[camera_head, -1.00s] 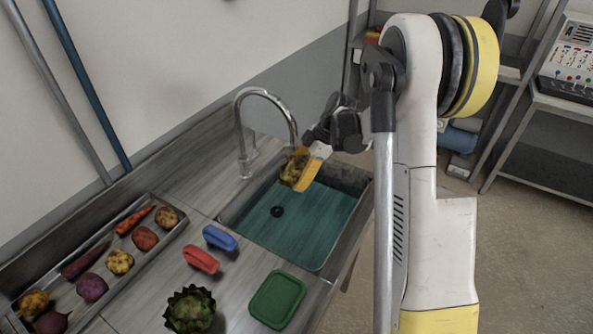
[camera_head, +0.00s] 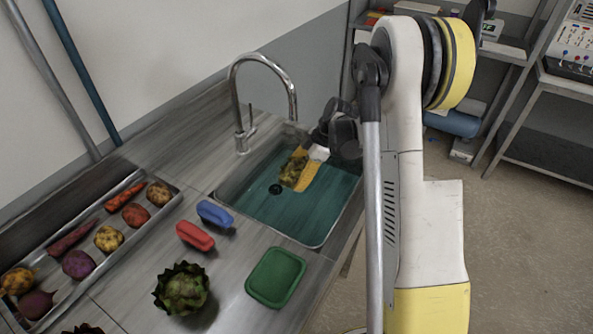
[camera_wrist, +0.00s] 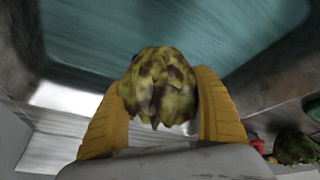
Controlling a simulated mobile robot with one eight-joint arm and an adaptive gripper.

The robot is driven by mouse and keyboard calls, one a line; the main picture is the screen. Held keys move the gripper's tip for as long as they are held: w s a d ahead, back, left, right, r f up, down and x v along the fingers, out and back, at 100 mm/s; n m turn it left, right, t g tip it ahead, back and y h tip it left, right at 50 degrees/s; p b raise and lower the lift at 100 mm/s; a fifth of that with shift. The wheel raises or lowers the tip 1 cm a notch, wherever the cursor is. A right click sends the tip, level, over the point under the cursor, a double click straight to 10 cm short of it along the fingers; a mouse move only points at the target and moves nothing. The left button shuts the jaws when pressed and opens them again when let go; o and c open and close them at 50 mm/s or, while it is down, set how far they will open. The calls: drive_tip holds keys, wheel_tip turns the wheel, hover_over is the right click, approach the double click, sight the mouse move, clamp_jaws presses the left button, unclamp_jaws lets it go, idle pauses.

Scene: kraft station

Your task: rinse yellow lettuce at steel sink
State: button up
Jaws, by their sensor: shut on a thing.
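The yellow lettuce (camera_head: 292,169) is a small yellow-green leafy head with dark patches. My gripper (camera_head: 301,172) is shut on it, low inside the steel sink (camera_head: 228,191). In the wrist view the lettuce (camera_wrist: 158,88) sits between the two yellow fingers of my gripper (camera_wrist: 160,105). The sink has a teal bottom with a dark drain (camera_head: 275,189). I cannot tell whether the lettuce touches the bottom. A curved steel faucet (camera_head: 236,95) stands at the sink's back left edge. No running water shows.
A steel tray (camera_head: 167,207) with several vegetables lies on the left. A blue sponge (camera_head: 214,213), a red sponge (camera_head: 195,236), a green dish (camera_head: 275,277) and an artichoke (camera_head: 182,289) lie on the counter near the sink. Shelves (camera_head: 545,150) stand at the far right.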

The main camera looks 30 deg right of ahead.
drive_tip(key=shift+f+b, duration=2)
drive_tip(key=shift+f, duration=1.8)
drive_tip(key=shift+r, duration=0.1)
drive_tip(key=shift+r+p, duration=5.7)
drive_tip(key=shift+r, duration=3.95)
drive_tip(key=shift+r, duration=0.1)
drive_tip(key=shift+r+p, duration=1.1)
drive_tip(key=shift+r, duration=0.8)
